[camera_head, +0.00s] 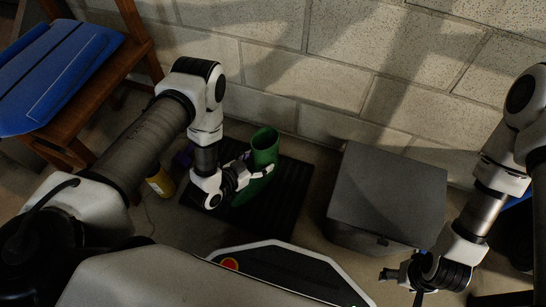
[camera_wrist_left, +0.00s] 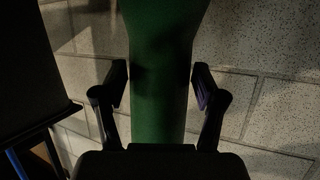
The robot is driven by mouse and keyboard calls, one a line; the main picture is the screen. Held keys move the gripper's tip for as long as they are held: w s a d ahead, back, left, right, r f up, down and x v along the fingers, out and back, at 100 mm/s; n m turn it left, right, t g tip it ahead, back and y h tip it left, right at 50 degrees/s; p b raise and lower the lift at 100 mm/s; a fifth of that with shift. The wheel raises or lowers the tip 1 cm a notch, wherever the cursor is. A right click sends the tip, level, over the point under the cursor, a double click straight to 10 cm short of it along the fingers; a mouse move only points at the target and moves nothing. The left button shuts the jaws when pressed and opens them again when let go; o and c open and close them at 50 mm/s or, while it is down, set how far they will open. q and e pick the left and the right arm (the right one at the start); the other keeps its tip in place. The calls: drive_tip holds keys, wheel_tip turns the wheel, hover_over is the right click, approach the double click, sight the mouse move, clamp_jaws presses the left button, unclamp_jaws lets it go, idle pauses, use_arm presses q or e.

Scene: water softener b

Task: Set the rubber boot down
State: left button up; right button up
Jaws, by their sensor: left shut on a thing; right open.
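The green rubber boot (camera_head: 264,146) is upright in the head view, at the black ribbed mat (camera_head: 290,188) on the floor by the wall. My left gripper (camera_head: 260,171) is shut on the boot's shaft, below its opening. In the left wrist view the green shaft (camera_wrist_left: 160,115) runs between the two fingers of my left gripper (camera_wrist_left: 160,88). The gripper partly hides the boot's lower part, and I cannot tell whether its sole touches the mat. My right gripper (camera_head: 402,279) is open and empty at the lower right, in front of the grey box.
A grey lidded box (camera_head: 384,190) stands right of the mat. A wooden chair (camera_head: 139,38) with a blue cloth (camera_head: 62,75) is at upper left. A block wall (camera_head: 330,60) closes the back.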

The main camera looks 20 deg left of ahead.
use_arm(q)
drive_tip(key=w+d, duration=0.1)
drive_tip(key=w+d+b, duration=0.1)
drive_tip(key=w+d, duration=0.1)
drive_tip(key=w+d+f+b, duration=0.1)
drive_tip(key=w, duration=0.1)
drive_tip(key=shift+w+d, duration=0.2)
drive_tip(key=shift+d, duration=0.1)
drive_tip(key=f+b, duration=0.3)
drive_tip(key=shift+w+d+f, duration=0.15)
drive_tip(key=shift+w+f, duration=0.05)
drive_tip(key=o, duration=1.5)
drive_tip(key=shift+c, duration=0.2)
use_arm(e)
wheel_tip(320, 180, down, 6)
drive_tip(key=shift+w, duration=0.15)
